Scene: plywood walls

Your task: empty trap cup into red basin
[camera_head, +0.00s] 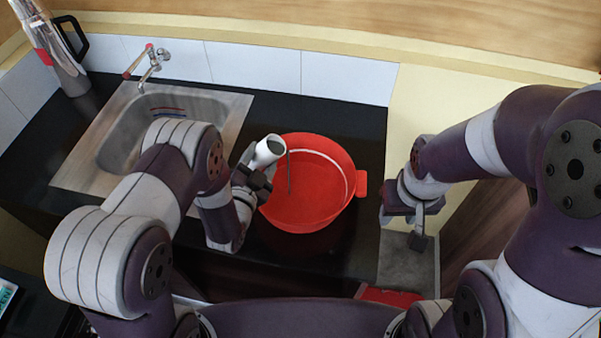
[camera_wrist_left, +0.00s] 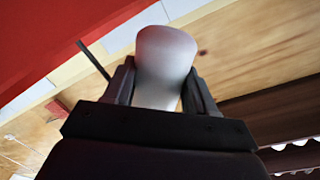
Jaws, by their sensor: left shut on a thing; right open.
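The trap cup (camera_head: 268,151) is a white, tube-like cup. My left gripper (camera_head: 256,172) is shut on it and holds it tilted over the left rim of the red basin (camera_head: 338,165), its open mouth towards the basin. The cup also shows in the left wrist view (camera_wrist_left: 165,62), between the two fingers. A thin dark streak drops from the cup's mouth into the basin. The basin stands on the black counter, with a tab handle at its right. My right gripper (camera_head: 410,222) is open and empty, right of the basin.
A steel sink (camera_head: 140,150) with a tap (camera_head: 152,60) is set in the black counter (camera_head: 340,120) to the left. A metal flask with a black handle (camera_head: 55,50) stands at the back left. A grey slab (camera_head: 405,268) lies below my right gripper.

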